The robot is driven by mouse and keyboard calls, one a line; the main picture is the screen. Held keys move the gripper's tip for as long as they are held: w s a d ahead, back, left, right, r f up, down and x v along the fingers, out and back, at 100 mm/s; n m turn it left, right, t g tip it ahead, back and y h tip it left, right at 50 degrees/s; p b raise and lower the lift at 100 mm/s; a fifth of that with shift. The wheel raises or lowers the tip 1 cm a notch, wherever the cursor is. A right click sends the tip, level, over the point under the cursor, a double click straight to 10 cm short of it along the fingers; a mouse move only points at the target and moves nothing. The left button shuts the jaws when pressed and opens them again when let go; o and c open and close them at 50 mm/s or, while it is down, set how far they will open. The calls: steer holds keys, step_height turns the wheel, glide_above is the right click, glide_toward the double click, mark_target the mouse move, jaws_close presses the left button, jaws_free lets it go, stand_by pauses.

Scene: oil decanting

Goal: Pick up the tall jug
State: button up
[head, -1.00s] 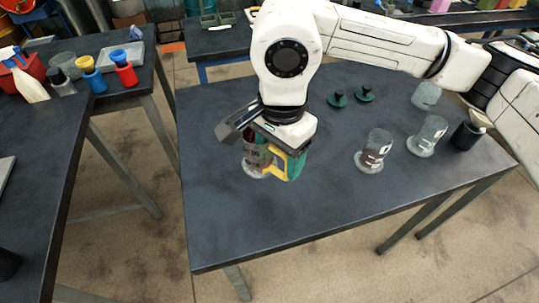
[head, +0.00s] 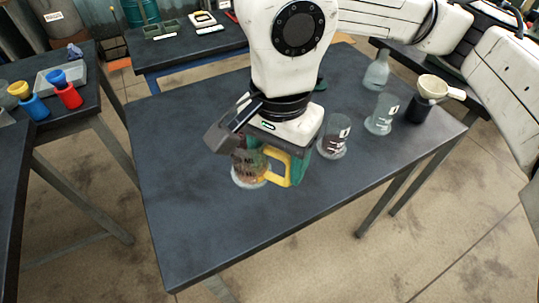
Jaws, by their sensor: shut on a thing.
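The jug (head: 249,168) is a clear vessel with dark markings, reddish-brown contents and a yellow handle (head: 276,167). It looks upright near the middle of the dark table (head: 215,235). My gripper (head: 262,150) points down over it and is shut on it, with a grey finger to the left and a green part by the handle. The hand hides the jug's top. I cannot tell whether its base touches the table.
To the right stand a marked glass beaker with dark contents (head: 333,137), another glass vessel (head: 382,113), a clear bottle (head: 377,70) and a dark cup (head: 420,108) under a cream funnel (head: 440,87). The table's front left is clear.

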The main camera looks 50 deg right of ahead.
steer(key=shift+s+d+r, duration=0.1)
steer(key=shift+s+r, duration=0.05)
steer(key=shift+s, duration=0.15)
steer(key=shift+w, duration=0.1)
stand_by(2.9)
